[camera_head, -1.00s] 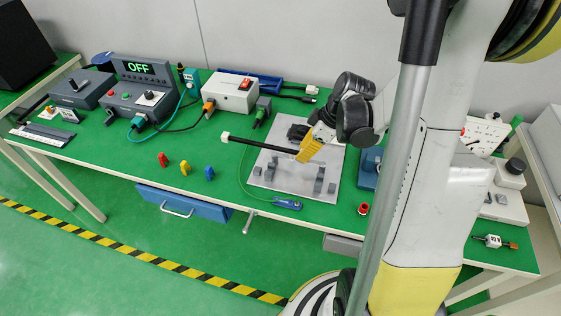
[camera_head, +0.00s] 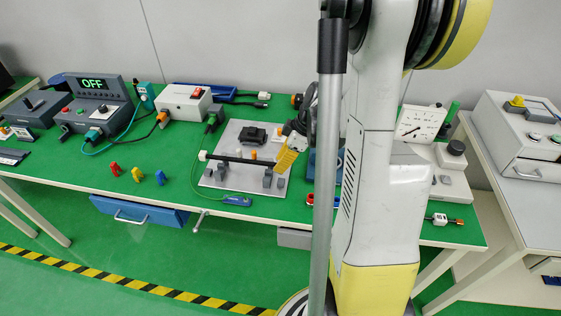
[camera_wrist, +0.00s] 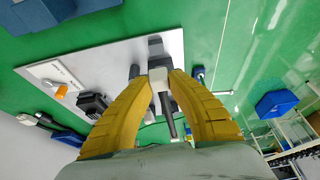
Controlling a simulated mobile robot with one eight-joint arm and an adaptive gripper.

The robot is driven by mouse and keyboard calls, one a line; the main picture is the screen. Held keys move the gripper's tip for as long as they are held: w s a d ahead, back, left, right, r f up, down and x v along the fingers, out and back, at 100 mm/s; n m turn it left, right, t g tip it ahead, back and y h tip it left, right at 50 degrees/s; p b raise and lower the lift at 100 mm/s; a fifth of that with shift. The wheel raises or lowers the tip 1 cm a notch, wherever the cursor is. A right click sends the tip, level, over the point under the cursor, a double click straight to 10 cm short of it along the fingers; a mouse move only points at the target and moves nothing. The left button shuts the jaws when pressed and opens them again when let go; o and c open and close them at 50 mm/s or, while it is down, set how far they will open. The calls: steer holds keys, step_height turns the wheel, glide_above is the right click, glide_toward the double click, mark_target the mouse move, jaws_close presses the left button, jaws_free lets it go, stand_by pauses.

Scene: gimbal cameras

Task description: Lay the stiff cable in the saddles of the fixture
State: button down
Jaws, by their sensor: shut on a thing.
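The stiff cable (camera_head: 235,158) is a straight black rod with a white end cap at its left end, in the head view. It spans the grey fixture plate (camera_head: 212,182) low over it, roughly level. My gripper (camera_head: 282,168), with yellow fingers, is shut on the cable near its right end. In the wrist view the fingertips (camera_wrist: 157,76) close around a pale piece, with a dark rod below it. Grey saddles (camera_head: 268,180) stand at the plate's front right and another saddle (camera_head: 220,173) at its left. I cannot tell whether the cable touches any saddle.
A black block (camera_head: 252,135) sits on the plate's back part. A blue tool (camera_head: 237,200) lies at the plate's front edge. Red, yellow and blue pegs (camera_head: 137,174) stand to the left.

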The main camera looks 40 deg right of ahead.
steer(key=shift+f, duration=0.1)
steer(key=shift+f+b, duration=1.2)
steer(key=shift+f, duration=0.1)
steer(key=shift+f+b, duration=1.4)
steer(key=shift+b, duration=0.1)
stand_by(1.0)
steer(key=c, duration=1.3)
jaws_free()
steer(key=v, duration=1.2)
steer(key=shift+s, duration=0.1)
